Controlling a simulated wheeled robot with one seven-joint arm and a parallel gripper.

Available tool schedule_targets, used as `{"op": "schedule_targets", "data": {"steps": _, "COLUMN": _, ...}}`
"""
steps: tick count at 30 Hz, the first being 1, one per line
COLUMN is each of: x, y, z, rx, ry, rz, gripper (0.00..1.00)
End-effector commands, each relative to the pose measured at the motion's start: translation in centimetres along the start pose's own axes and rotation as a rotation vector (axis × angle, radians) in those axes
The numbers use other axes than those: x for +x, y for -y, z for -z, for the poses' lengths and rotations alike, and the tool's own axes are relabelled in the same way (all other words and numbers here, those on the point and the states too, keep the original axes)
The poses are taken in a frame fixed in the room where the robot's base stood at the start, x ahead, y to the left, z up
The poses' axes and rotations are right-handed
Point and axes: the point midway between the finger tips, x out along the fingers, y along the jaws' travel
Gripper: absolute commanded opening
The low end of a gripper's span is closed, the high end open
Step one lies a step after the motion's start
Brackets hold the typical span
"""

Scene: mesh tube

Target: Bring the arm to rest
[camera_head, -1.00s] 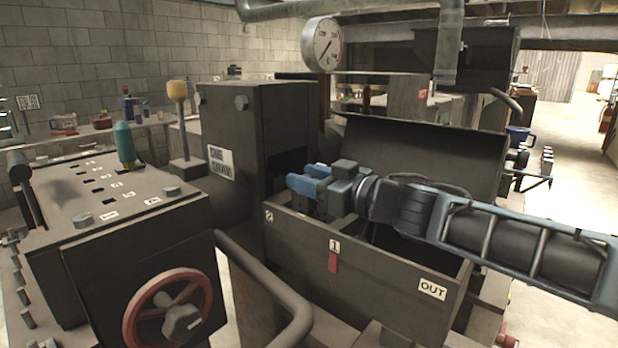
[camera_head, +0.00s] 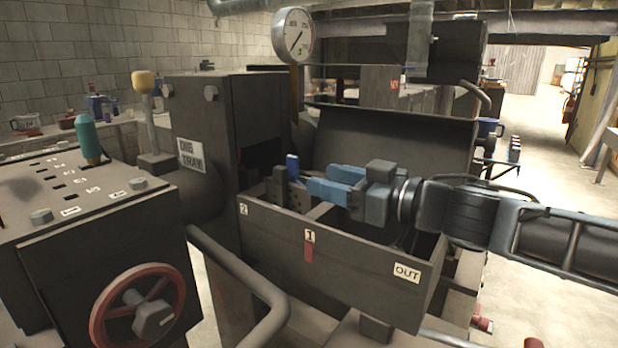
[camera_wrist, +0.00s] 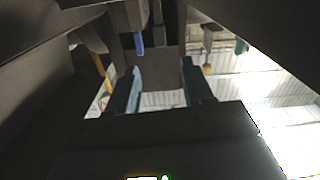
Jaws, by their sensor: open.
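My gripper (camera_head: 318,184) has two blue fingers and points left inside the open grey bin (camera_head: 345,262) marked 2, 1 and OUT. In the wrist view the fingers stand apart with nothing seen between them, so my gripper (camera_wrist: 160,70) is open. A dark upright piece with a blue top (camera_head: 292,165) stands just beyond the fingertips, apart from them; a blue tip also shows ahead in the wrist view (camera_wrist: 139,41). My arm reaches in from the right, over the bin's right end. The bin's floor is mostly hidden.
A dark tower (camera_head: 215,130) labelled DIE TRAY adjoins the bin's left end. A raised lid (camera_head: 400,140) stands behind it. A control box with a red handwheel (camera_head: 137,305) and a curved rail (camera_head: 245,280) are front left. Open floor lies right.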

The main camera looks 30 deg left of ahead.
Motion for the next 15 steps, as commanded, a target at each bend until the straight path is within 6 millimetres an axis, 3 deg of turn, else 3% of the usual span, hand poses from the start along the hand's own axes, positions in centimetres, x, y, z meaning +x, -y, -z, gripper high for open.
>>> {"op": "schedule_targets", "data": {"steps": 5, "x": -1.30, "y": 0.03, "z": -0.01, "rx": 0.000, "ry": 0.000, "rz": 0.000, "gripper": 0.51}}
{"op": "schedule_targets", "data": {"steps": 15, "x": -1.41, "y": 0.06, "z": 0.01, "rx": 0.000, "ry": 0.000, "rz": 0.001, "gripper": 0.51}}
